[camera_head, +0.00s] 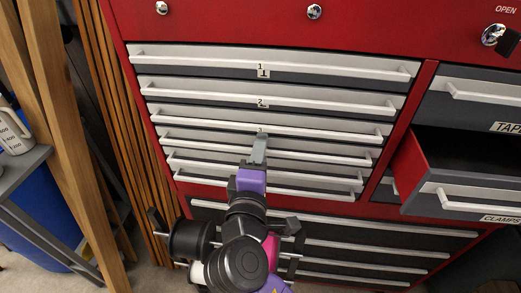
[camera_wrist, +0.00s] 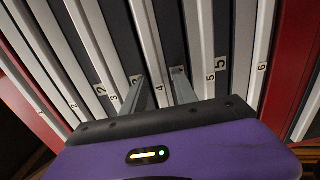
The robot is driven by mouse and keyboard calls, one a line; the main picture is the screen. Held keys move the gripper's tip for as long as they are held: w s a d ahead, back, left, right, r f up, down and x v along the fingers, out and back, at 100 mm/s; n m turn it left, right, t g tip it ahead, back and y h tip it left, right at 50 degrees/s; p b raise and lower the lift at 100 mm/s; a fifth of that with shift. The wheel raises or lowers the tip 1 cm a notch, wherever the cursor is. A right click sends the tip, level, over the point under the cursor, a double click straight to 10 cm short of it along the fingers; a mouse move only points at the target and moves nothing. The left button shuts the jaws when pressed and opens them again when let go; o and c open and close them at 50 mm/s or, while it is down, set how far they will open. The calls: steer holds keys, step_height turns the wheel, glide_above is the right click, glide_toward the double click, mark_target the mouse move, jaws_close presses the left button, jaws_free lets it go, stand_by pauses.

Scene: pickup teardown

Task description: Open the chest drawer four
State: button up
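Drawer four is a shut drawer in the left column of the red tool chest (camera_head: 425,90). Its long pale handle (camera_head: 200,140) is fourth from the top in the head view. My gripper (camera_head: 259,148) reaches up to this handle near its middle. In the wrist view my gripper (camera_wrist: 162,85) has two grey fingers apart, and the pale handle strip marked 4 (camera_wrist: 149,50) runs between them. Nothing is clamped. I cannot tell whether a finger touches the handle. In the head view, my gripper hides part of the handles there.
Drawers one (camera_head: 265,62), two (camera_head: 260,92) and three (camera_head: 210,119) above are shut. At right, the clamps drawer (camera_head: 470,200) stands open and juts out. Wooden posts (camera_head: 65,140) and a grey shelf (camera_head: 22,165) stand at left.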

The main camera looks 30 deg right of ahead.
steer(key=shift+c, duration=0.4)
jaws_close()
stand_by(0.9)
